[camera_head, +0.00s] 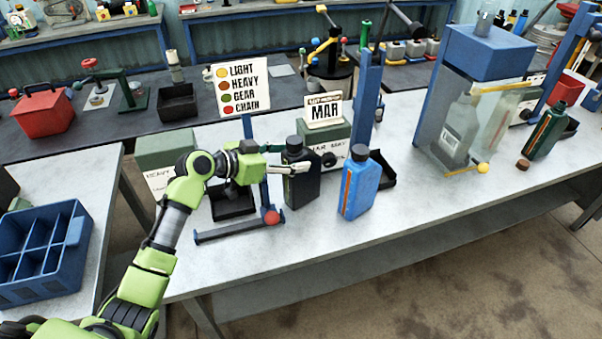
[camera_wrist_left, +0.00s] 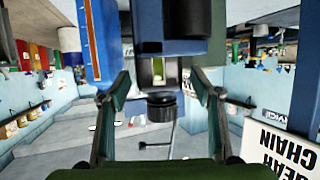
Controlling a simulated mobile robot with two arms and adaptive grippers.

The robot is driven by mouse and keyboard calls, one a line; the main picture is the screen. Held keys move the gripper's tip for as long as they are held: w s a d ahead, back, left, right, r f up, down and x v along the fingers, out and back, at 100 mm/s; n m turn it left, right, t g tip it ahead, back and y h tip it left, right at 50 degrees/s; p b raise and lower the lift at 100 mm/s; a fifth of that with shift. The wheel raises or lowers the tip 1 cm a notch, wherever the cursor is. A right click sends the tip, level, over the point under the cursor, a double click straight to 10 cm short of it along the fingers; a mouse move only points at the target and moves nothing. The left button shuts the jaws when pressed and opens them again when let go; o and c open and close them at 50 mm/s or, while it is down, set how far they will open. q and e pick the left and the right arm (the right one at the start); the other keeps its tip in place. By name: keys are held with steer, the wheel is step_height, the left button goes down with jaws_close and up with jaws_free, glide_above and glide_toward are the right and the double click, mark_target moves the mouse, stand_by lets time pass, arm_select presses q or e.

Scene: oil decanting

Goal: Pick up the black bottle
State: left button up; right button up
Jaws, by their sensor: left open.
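The black bottle (camera_head: 301,188) stands upright on the pale workbench in the head view, near its front edge. My left gripper (camera_head: 298,169) reaches in from the left at the bottle's upper half, with a finger across its front side. In the left wrist view, which is upside down, the gripper (camera_wrist_left: 162,104) has its two fingers spread apart. Dark shapes lie between and beyond them, and I cannot tell whether a finger touches the bottle. My right gripper is not in view.
A blue bottle (camera_head: 360,184) stands close to the right of the black bottle. A blue stand with a red knob (camera_head: 271,217) is just left.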

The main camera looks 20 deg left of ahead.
arm_select(q)
steer(key=p+x, duration=0.1)
steer(key=x, duration=0.3)
steer(key=shift+w+f, duration=0.1)
jaws_close()
steer(key=shift+w, duration=0.1)
steer(key=shift+r, duration=0.25)
